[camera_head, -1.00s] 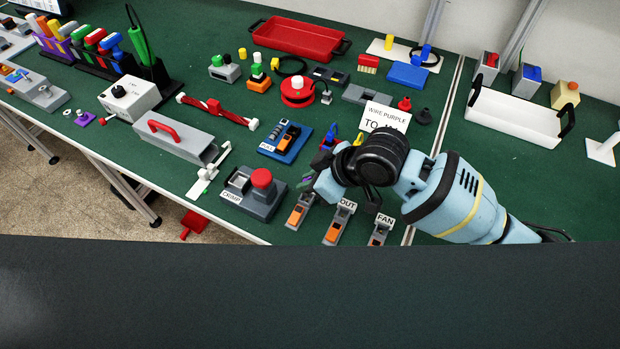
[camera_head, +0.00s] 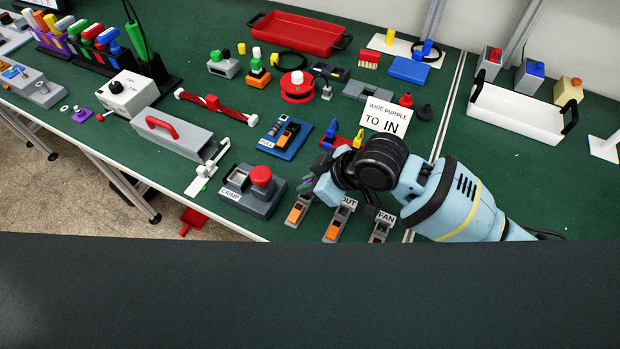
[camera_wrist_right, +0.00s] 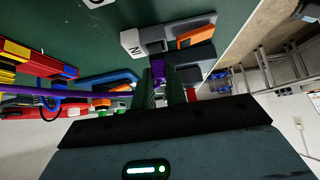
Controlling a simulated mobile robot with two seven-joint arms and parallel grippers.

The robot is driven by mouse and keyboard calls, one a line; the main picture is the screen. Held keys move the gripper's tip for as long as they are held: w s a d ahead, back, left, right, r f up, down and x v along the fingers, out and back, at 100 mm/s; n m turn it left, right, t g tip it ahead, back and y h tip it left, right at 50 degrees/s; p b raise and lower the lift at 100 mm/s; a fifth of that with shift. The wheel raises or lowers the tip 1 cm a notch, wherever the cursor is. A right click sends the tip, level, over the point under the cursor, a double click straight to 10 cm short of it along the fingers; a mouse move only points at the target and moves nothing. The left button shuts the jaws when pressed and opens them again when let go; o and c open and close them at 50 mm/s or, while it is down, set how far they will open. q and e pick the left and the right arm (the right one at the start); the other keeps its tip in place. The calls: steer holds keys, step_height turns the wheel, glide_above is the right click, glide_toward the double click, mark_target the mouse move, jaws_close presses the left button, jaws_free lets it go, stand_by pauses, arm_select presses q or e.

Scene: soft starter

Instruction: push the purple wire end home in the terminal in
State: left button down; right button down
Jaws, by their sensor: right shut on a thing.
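My right gripper (camera_wrist_right: 161,94) is shut on the purple wire (camera_wrist_right: 158,71) near its end, in the right wrist view. The purple end points at the grey terminal (camera_wrist_right: 176,52) labelled IN, right in front of the fingertips. I cannot tell whether the end is inside the terminal's opening or how deep. In the head view the right gripper (camera_head: 308,186) is just above the leftmost grey-and-orange terminal (camera_head: 297,212), whose label is hidden there. A little purple shows at the fingers. My left gripper is not in view.
The OUT terminal (camera_head: 339,223) and FAN terminal (camera_head: 381,229) stand to the right. The crimp block (camera_head: 252,190) with a red knob is close on the left. A card (camera_head: 386,118) reading "WIRE PURPLE TO IN" stands behind.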

steer(key=shift+f, duration=0.4)
steer(key=c, duration=1.3)
jaws_free()
steer(key=shift+c, duration=0.2)
steer(key=v, duration=0.8)
steer(key=shift+f, duration=0.1)
